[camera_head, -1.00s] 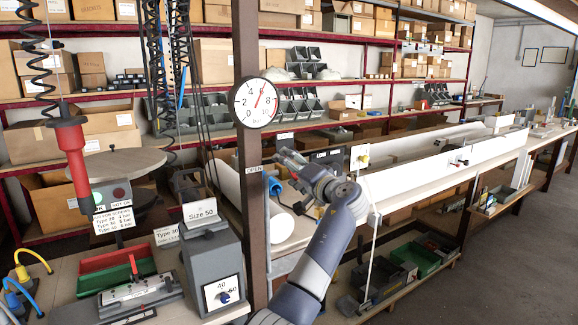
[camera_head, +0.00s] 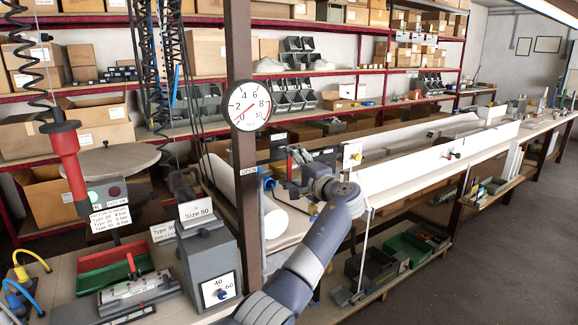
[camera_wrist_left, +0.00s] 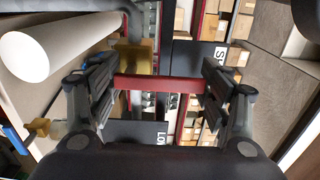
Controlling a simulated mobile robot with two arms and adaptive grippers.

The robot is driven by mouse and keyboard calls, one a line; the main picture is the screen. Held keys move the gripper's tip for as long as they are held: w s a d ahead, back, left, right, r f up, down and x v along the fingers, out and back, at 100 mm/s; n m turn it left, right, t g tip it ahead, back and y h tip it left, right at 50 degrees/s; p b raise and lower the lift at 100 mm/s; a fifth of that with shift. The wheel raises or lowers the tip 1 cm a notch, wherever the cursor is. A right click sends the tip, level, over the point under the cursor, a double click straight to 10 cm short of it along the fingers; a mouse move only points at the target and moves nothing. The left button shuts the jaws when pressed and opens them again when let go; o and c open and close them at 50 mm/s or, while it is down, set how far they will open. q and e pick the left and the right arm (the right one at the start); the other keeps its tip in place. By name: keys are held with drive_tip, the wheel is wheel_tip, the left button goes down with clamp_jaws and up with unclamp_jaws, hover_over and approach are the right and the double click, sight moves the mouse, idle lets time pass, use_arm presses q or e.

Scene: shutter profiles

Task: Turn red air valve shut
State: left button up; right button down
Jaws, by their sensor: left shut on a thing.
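The red air valve lever (camera_wrist_left: 160,85) runs across the wrist view between the fingers of my left gripper (camera_wrist_left: 162,92). Both fingers press on its ends. A brass-coloured fitting (camera_wrist_left: 135,57) sits just behind the lever. In the head view, a small red part of the lever (camera_head: 289,166) shows upright at my left gripper (camera_head: 291,183), right of the brown post. The round gauge (camera_head: 250,105) on the post has its red needle pointing to the lower left, near the low end. My right gripper is out of view.
The brown post (camera_head: 241,180) stands close left of my left arm. A white roll (camera_head: 275,215) lies behind it. A grey Size 50 box (camera_head: 207,255) stands at the front left. Long white profiles (camera_head: 430,160) extend to the right.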

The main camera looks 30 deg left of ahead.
use_arm(q)
drive_tip(key=shift+r, duration=0.15)
drive_tip(key=o, duration=1.5)
drive_tip(key=shift+w, duration=0.1)
drive_tip(key=shift+d, duration=0.1)
drive_tip(key=v, duration=1.2)
